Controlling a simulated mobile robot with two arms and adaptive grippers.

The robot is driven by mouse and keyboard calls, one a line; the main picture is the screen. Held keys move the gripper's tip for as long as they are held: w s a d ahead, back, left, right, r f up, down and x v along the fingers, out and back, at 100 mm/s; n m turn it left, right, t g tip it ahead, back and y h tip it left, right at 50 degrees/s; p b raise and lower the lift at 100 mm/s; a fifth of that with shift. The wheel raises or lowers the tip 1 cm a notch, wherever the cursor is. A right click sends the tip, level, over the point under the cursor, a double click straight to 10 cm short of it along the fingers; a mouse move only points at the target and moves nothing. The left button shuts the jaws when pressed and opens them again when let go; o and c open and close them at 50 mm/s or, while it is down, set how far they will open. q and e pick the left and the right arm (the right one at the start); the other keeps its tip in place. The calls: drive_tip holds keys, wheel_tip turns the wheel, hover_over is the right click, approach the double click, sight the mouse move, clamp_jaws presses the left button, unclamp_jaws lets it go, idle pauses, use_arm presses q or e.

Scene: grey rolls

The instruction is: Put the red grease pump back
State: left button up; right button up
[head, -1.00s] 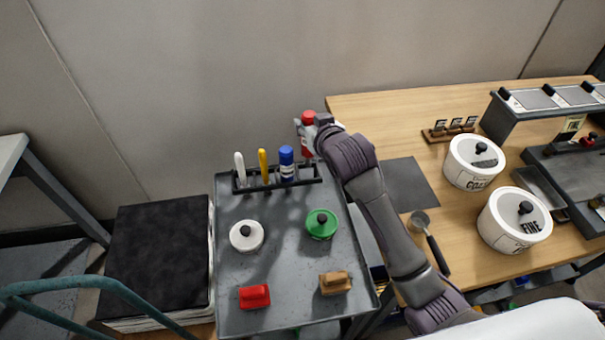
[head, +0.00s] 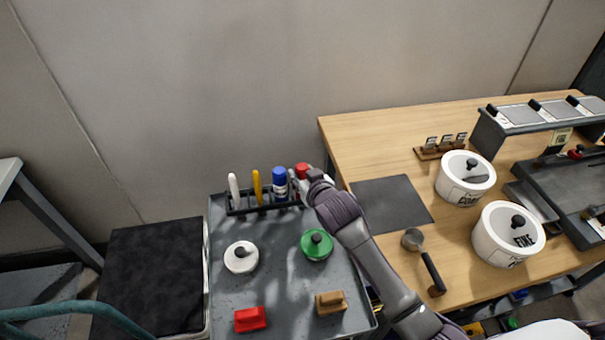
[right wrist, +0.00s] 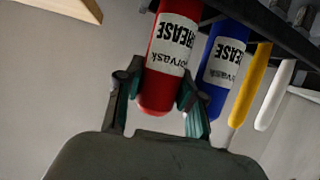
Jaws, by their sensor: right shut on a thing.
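The red grease pump (head: 302,170) is at the right end of the black rack (head: 262,208) on the grey tray's back edge, mostly hidden by my right gripper (head: 302,184) in the head view. In the right wrist view, my right gripper (right wrist: 158,100) is shut on the red grease pump (right wrist: 170,60), one finger on each side of its labelled tube. The pump's top runs out of that picture beside the rack (right wrist: 265,20). I cannot tell whether it is fully seated. My left gripper is not in view.
The rack also holds a blue grease pump (head: 280,183), a yellow tool (head: 257,187) and a white tool (head: 234,188). A wooden table (head: 350,140) stands right.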

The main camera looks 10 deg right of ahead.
drive_tip(key=o, duration=0.9)
drive_tip(key=shift+c, duration=0.2)
drive_tip(key=v, duration=1.2)
